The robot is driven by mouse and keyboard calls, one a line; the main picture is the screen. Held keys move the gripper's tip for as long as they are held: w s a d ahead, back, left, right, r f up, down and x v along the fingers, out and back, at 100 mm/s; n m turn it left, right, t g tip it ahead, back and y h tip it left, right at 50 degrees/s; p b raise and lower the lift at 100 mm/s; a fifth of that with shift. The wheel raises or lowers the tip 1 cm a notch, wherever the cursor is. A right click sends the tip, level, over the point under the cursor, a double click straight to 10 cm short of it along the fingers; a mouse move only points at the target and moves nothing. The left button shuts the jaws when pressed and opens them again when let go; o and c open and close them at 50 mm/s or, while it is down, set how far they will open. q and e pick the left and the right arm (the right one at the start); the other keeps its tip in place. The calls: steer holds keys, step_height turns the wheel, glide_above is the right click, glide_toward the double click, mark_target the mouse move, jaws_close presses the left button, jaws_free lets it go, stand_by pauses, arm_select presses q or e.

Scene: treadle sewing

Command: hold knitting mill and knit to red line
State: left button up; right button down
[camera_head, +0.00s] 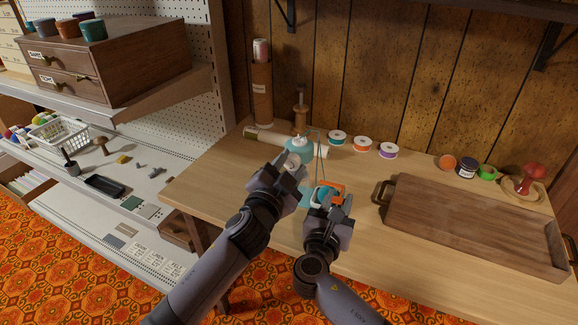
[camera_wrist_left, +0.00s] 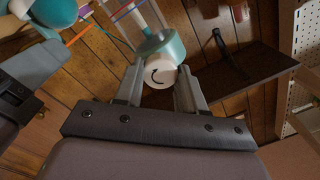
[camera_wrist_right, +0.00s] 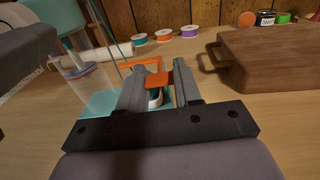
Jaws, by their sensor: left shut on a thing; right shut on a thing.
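The knitting mill stands on the wooden table, with a teal and white top (camera_head: 300,146), thin upright rods and a teal base. My left gripper (camera_head: 286,172) is shut on a white round end with a dark curved mark (camera_wrist_left: 160,73), joined to a teal collar. My right gripper (camera_head: 332,202) is shut at the orange crank (camera_head: 335,185), low at the mill's front; the orange part also shows between its fingers in the right wrist view (camera_wrist_right: 158,80). A clear tube with thin coloured lines (camera_wrist_left: 124,12) shows in the left wrist view. The knitting inside is hard to make out.
Several thread spools (camera_head: 362,144) stand behind the mill. A wooden tray (camera_head: 470,222) with dark handles lies at the right, near a red pincushion (camera_head: 534,172). A brown cylinder (camera_head: 262,92) stands at the back left. Shelving (camera_head: 100,190) is at the left.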

arm_select(q)
steer(key=m, duration=0.4)
steer(key=shift+m, duration=1.9)
steer(key=o, duration=1.1)
steer(key=shift+c, duration=0.2)
steer(key=v, duration=1.2)
